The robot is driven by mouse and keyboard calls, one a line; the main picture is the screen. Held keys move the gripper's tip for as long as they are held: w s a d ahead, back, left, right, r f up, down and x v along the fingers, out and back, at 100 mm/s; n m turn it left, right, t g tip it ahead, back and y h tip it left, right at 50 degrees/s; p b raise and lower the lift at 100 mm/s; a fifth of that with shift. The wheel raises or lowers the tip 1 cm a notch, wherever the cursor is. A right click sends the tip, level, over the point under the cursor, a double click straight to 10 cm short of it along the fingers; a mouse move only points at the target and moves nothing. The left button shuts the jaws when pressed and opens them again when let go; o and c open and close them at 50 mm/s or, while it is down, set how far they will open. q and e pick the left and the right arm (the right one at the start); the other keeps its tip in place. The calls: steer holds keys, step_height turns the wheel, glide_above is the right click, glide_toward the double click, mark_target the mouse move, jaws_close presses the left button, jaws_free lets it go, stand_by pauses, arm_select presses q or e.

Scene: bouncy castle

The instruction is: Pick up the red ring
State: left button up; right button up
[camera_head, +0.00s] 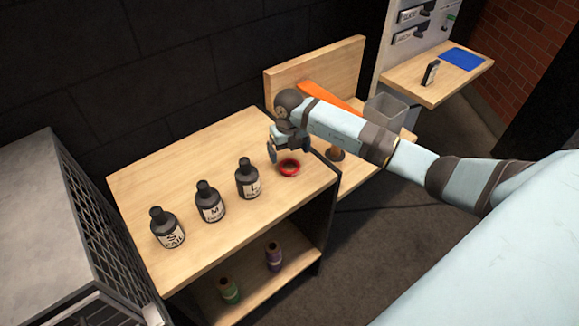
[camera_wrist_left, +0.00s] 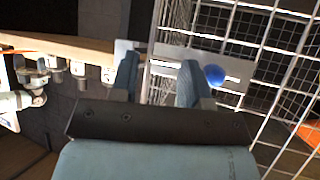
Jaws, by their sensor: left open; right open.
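The red ring (camera_head: 289,174) lies flat on the light wooden table top (camera_head: 215,245), near its right end. My right gripper (camera_head: 288,153) is open and points down just above and behind the ring, with its fingers apart. Whether the fingers touch the ring is hard to tell, but nothing is held. My left gripper (camera_wrist_left: 157,78) is out of the head view. In the left wrist view its two blue-grey fingers are open and empty, in front of a wire cage.
Three black bottles, S (camera_head: 167,228), M (camera_head: 209,202) and L (camera_head: 247,178), stand left of the ring. A wire cage (camera_head: 95,225) stands left of the table. A blue ball (camera_wrist_left: 214,75) shows beside my left fingers.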

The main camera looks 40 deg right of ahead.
mark_target(289, 169)
step_height(289, 169, down, 5)
steer(key=shift+s+a+f+p, duration=0.1)
steer(key=shift+s+p, duration=0.05)
steer(key=shift+p, duration=0.3)
steer(key=c, duration=1)
